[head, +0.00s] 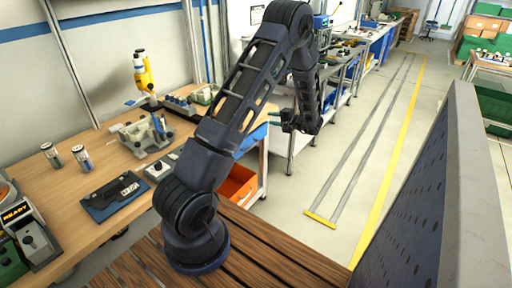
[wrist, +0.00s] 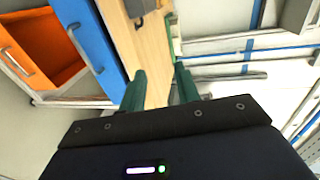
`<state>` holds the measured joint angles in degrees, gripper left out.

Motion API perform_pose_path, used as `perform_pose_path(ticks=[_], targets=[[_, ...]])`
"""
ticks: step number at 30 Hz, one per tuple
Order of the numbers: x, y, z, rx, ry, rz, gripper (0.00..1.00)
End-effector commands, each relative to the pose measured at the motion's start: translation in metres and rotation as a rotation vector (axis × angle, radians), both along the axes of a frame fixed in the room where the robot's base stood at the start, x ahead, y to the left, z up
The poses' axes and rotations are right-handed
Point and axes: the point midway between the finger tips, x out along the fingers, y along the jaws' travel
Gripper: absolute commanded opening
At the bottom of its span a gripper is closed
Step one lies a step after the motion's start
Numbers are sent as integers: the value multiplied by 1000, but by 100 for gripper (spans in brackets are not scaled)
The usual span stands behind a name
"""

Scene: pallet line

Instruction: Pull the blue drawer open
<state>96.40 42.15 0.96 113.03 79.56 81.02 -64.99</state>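The blue drawer (head: 254,139) is under the right end of the wooden workbench, just below its top. In the wrist view its blue front (wrist: 90,32) is at upper left, with a pale bar handle (wrist: 85,48) across it. My gripper (head: 290,127) hangs in the air to the right of the drawer front. In the wrist view my gripper (wrist: 160,84) has its two green fingers apart with nothing between them. The handle lies to the left of the fingers and is not touched. The head view does not show the handle clearly.
An orange drawer (head: 238,187) below the blue one appears pulled out; it also shows in the wrist view (wrist: 38,45). The bench top (head: 95,165) holds cans, a yellow tool and a fixture. A grey panel (head: 430,200) stands at right. The marked floor between is clear.

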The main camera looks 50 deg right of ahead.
Motion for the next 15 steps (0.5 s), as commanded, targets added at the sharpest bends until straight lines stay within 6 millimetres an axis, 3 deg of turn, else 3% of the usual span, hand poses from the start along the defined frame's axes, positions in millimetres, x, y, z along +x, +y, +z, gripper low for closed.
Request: perform_pose_path(ticks=[1, 9, 15], targets=[[0, 0, -22, 7, -1, 0, 32], [0, 0, -121, 4, 0, -1, 32], [0, 0, -172, 1, 0, 0, 32]])
